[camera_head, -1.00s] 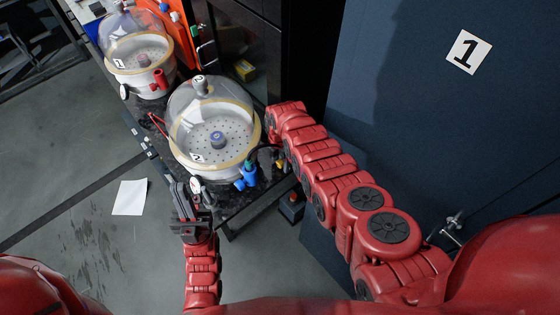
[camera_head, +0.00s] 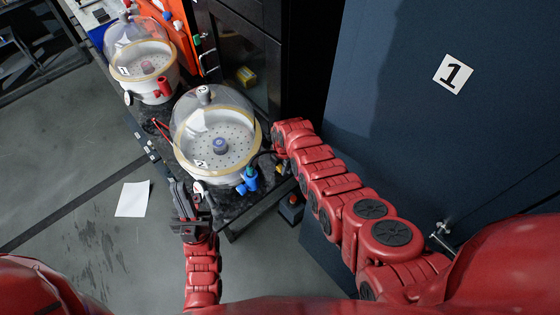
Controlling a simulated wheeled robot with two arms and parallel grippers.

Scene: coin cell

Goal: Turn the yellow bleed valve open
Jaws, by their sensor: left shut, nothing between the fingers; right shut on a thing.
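The yellow bleed valve (camera_head: 280,169) shows as a small yellow bit low on the right side of the nearer clear-domed chamber (camera_head: 217,108), marked 2. My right gripper (camera_head: 268,160) reaches down beside the chamber and is shut on the valve; the fingers are dark, small and partly hidden by the arm's end. How far the valve is turned cannot be made out. My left gripper (camera_head: 181,196) is shut and empty in front of the chamber, close to a small round gauge (camera_head: 199,189).
A blue valve (camera_head: 248,180) sits on the chamber's front right. A second domed chamber (camera_head: 143,53) with a red valve (camera_head: 163,86) stands behind left on the dark bench. A dark cabinet (camera_head: 243,55) is behind; a blue panel (camera_head: 420,130) stands right. Paper (camera_head: 132,199) lies on the floor.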

